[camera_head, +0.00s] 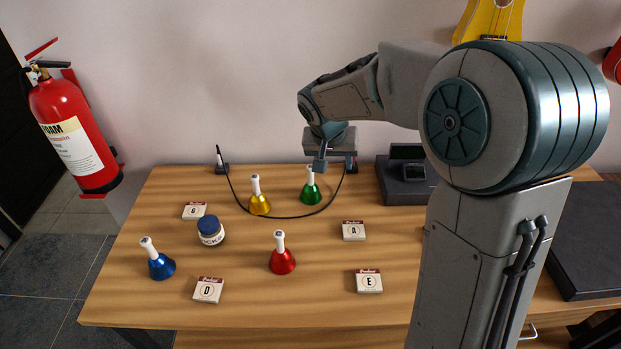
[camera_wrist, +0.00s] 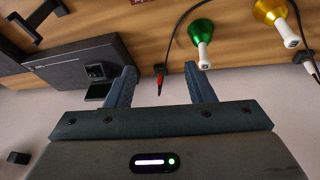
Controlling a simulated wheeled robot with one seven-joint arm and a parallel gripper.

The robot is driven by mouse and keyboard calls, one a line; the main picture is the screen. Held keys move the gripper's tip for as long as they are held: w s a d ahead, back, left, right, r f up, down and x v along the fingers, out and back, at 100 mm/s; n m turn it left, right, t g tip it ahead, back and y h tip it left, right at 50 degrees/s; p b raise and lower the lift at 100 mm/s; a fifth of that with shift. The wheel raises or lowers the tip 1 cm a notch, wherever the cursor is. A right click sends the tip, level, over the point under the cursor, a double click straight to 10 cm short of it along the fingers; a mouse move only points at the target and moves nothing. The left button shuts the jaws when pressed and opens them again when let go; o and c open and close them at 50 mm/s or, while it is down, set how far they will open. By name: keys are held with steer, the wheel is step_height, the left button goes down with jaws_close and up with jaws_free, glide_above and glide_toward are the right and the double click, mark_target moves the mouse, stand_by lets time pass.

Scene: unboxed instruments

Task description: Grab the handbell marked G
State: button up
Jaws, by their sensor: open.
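Four handbells with white handles stand on the wooden table: yellow (camera_head: 260,205), green (camera_head: 311,194), red (camera_head: 282,263) and blue (camera_head: 161,267). No letter is readable on any bell. A small card marked G (camera_head: 194,211) lies left of the yellow bell. Cards marked D (camera_head: 208,290), A (camera_head: 353,231) and E (camera_head: 369,281) also lie there; which card belongs to which bell is unclear. My gripper (camera_head: 321,165) is above the table's back edge, close to the green bell's handle. In the wrist view, my open gripper (camera_wrist: 162,78) has the green bell (camera_wrist: 201,32) beyond its right finger and the yellow bell (camera_wrist: 272,12) farther right.
A black cable (camera_head: 277,217) loops around the yellow and green bells. A black device (camera_head: 404,188) sits at the back right. The table's front middle is clear.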

steer(key=m, duration=0.1)
glide_toward(310, 173)
steer(key=shift+y, duration=0.4)
steer(key=x, duration=0.4)
steer(key=d+x, duration=0.1)
steer(key=x, duration=0.2)
steer(key=shift+s+d+f+p, duration=0.1)
steer(key=shift+s+d+p, duration=0.05)
steer(key=shift+s+p, duration=0.2)
steer(key=shift+w+f+p, duration=0.4)
steer(key=shift+w+f, duration=0.2)
steer(key=shift+f, duration=0.35)
steer(key=shift+w+f+p, duration=0.35)
steer(key=shift+w+f, duration=0.25)
steer(key=shift+f, duration=0.3)
steer(key=shift+w+f, duration=0.2)
steer(key=shift+f, duration=0.35)
steer(key=shift+t, duration=0.3)
jaws_close()
